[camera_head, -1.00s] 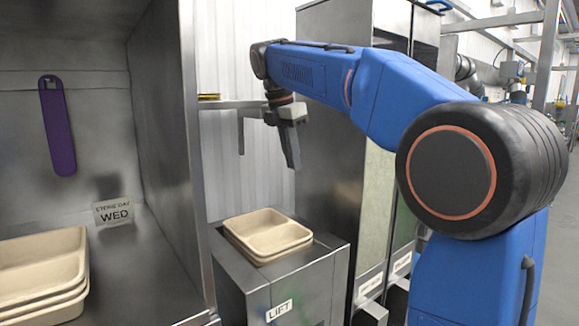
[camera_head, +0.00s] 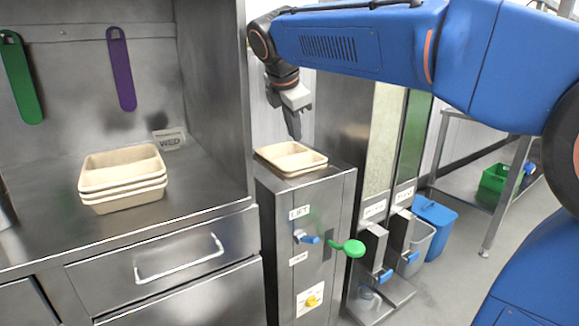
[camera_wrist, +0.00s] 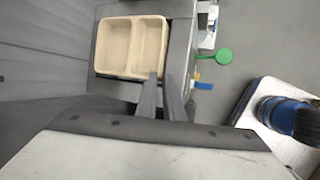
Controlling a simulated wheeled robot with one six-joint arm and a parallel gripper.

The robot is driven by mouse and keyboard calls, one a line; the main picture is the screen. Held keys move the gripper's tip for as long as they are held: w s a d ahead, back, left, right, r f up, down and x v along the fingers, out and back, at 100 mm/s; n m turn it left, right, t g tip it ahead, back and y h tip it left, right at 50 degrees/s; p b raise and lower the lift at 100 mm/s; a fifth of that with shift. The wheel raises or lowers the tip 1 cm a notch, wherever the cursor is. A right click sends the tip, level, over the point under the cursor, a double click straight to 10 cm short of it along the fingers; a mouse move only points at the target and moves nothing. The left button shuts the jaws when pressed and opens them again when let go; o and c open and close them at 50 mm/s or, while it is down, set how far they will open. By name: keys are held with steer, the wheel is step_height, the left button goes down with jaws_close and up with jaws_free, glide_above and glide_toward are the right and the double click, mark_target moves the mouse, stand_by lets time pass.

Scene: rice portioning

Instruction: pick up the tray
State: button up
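A beige two-compartment tray (camera_head: 272,157) lies on top of the grey metal lift box, seemingly stacked on another tray. It also shows in the wrist view (camera_wrist: 131,45), left of and beyond the fingertips. My gripper (camera_head: 295,136) points down just above and behind the tray in the head view. In the wrist view my gripper (camera_wrist: 161,78) shows two grey fingers with a narrow gap between them and nothing in it. The fingertips are near the tray's lower right corner; I cannot tell the exact height between them.
A stack of similar trays (camera_head: 123,196) stands on the metal bench at left, below hanging green (camera_head: 20,80) and purple (camera_head: 121,70) tools. Dispensers (camera_head: 376,210) and a blue bin (camera_head: 436,222) stand right.

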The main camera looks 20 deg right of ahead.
mark_target(302, 171)
steer(key=x, duration=1.5)
steer(key=shift+d, duration=0.25)
steer(key=shift+s+f, duration=0.1)
steer(key=shift+f, duration=0.1)
jaws_close()
